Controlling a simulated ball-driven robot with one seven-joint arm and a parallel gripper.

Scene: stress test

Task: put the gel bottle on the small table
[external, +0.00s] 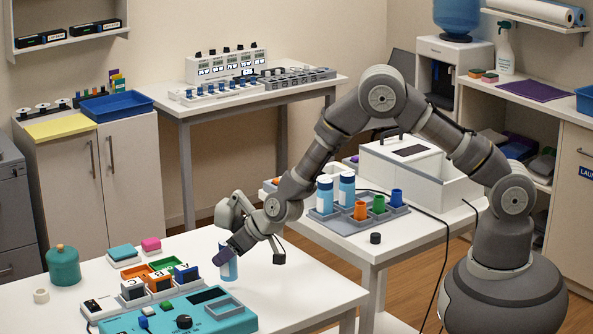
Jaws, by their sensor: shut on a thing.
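My gripper (226,249) is shut on a light blue and white bottle (230,269), which seems to be the gel bottle. The bottle is upright over the front white table (290,290), its upper part partly hidden by my gripper. I cannot tell if its base touches the tabletop. A second white table (413,229) stands to the right, behind the front one; I cannot tell which is the small table.
A teal device (215,311), orange and green trays with blocks, and a green jar (62,266) crowd the front table left of my gripper. Its right part is clear. The grey tray (328,213) also holds orange, green and blue cups. A black cable crosses the second table.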

